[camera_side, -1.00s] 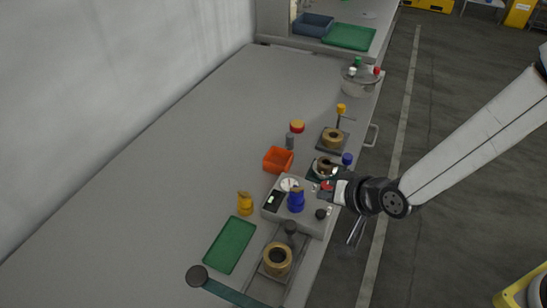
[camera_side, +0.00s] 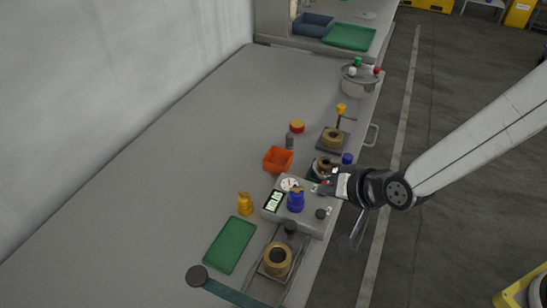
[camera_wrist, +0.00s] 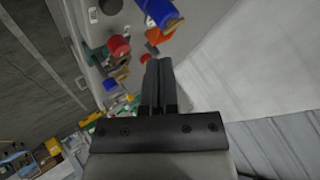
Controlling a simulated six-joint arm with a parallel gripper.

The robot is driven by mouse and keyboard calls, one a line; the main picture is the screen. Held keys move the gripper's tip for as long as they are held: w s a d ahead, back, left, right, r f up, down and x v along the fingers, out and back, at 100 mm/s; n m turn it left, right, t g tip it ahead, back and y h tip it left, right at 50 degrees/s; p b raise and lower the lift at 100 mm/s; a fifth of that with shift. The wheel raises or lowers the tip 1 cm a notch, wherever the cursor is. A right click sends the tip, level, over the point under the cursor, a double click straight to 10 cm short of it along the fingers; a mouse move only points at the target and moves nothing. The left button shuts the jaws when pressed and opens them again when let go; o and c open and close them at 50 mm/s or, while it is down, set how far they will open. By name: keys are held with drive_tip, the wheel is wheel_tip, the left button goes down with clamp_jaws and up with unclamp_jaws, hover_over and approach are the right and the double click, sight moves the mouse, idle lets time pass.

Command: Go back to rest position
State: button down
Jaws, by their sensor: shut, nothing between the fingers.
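My gripper (camera_side: 326,188) is over the right side of the grey control box, near the bench's right edge. In the wrist view its two dark fingers (camera_wrist: 158,65) lie together with nothing between them. The grey control box (camera_side: 271,214) has a lit display (camera_side: 273,201), a round dial (camera_side: 289,184), a blue part (camera_side: 295,201) and a black knob (camera_side: 320,213). A red cap (camera_wrist: 118,45) shows left of the fingers in the wrist view. My gripper partly hides the box's far right corner in the side view.
An orange bin (camera_side: 278,160), a yellow part (camera_side: 245,204) and a green mat (camera_side: 230,245) lie left of the box. Brass-coloured round parts stand on plates in front (camera_side: 278,259) and behind (camera_side: 333,136). The bench's left side is clear.

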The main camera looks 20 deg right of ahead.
drive_tip(key=s+d+r+n+g+h, duration=0.1)
drive_tip(key=s+d+n+g, duration=0.1)
drive_tip(key=d, duration=0.9)
drive_tip(key=s+d+r+n+g+h, duration=0.1)
drive_tip(key=s+d+g, duration=0.3)
drive_tip(key=d, duration=0.8)
drive_tip(key=shift+s+d+n+h, duration=0.15)
drive_tip(key=shift+s+n+h, duration=0.45)
drive_tip(key=shift+s+n, duration=0.3)
